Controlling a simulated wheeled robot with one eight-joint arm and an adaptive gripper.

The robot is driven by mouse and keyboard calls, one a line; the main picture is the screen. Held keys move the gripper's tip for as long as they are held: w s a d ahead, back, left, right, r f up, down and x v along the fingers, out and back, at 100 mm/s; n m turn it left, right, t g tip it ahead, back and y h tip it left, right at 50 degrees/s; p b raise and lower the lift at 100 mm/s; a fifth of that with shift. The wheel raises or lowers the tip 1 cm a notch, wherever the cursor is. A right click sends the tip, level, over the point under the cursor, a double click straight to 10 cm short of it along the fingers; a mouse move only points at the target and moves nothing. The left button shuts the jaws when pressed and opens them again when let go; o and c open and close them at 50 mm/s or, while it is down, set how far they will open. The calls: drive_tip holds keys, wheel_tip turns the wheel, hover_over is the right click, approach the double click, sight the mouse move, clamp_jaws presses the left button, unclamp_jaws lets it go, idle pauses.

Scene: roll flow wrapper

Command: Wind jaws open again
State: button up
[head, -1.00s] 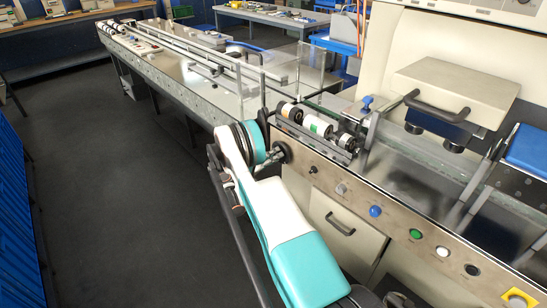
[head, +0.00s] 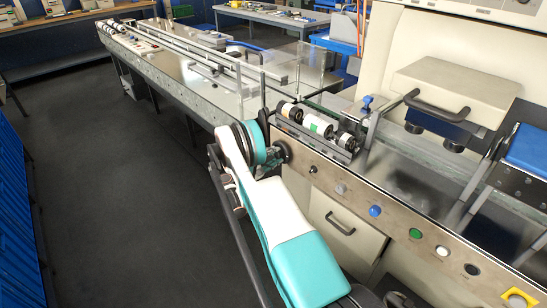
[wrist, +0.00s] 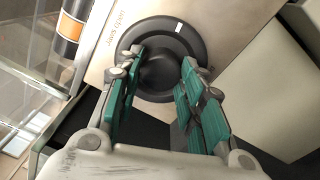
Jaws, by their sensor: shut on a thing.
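A round black handwheel (wrist: 190,38) with a white mark on its rim sits on the metal front panel in the wrist view. Small lettering is on the panel beside it. My gripper (wrist: 157,70) has its green-padded fingers on both sides of the wheel's dark hub and is shut on it. In the head view the handwheel (head: 283,152) shows at the left end of the panel, partly hidden by my wrist. My gripper (head: 270,163) is mostly hidden there too.
Rollers (head: 318,126) sit on the machine just above the handwheel. Several coloured buttons, one blue (head: 375,211), run along the panel to the right. A cream drawer front (head: 333,225) is below. A long conveyor (head: 190,65) stretches away behind. The dark floor (head: 90,170) at left is clear.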

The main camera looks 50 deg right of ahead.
drive_tip(key=n, duration=0.4)
drive_tip(key=shift+n, duration=0.3)
drive_tip(key=n, duration=0.3)
drive_tip(key=shift+n, duration=0.4)
drive_tip(key=n, duration=0.3)
drive_tip(key=shift+n, duration=0.3)
drive_tip(key=shift+s+n+t, duration=0.1)
drive_tip(key=shift+n+t, duration=0.3)
drive_tip(key=shift+n, duration=1.6)
drive_tip(key=o, duration=1.1)
